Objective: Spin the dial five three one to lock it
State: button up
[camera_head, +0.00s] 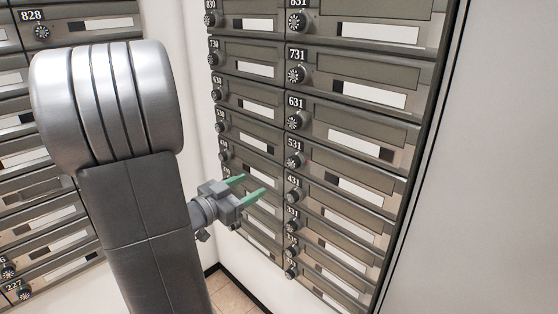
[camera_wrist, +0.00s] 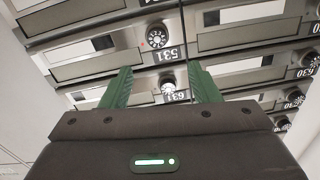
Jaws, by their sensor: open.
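The 531 dial (camera_head: 294,160) is a round black-and-white knob on the left end of its mailbox front (camera_head: 352,178), in the right-hand column. In the wrist view the 531 dial (camera_wrist: 157,38) lies just beyond the fingertips, roughly centred between them, with its label beside it. My gripper (camera_head: 252,185) has green fingers, open and empty, to the left of the 531 dial and apart from it in the head view. In the wrist view my gripper (camera_wrist: 160,66) has the 631 dial (camera_wrist: 168,85) showing between its spread fingers.
Similar dials sit close by: 631 (camera_head: 295,121) above and 431 (camera_head: 292,196) below. A neighbouring column of mailboxes (camera_head: 248,93) stands to the left. Another bank (camera_head: 62,214) is at far left. A plain pale wall (camera_head: 480,170) fills the right side.

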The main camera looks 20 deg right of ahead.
aim_at(291, 165)
jog(key=x, duration=0.4)
jog(key=p+x, duration=0.1)
jog(key=x, duration=0.8)
jog(key=shift+s+d, duration=0.1)
jog(key=shift+d, duration=0.4)
jog(key=c, duration=1)
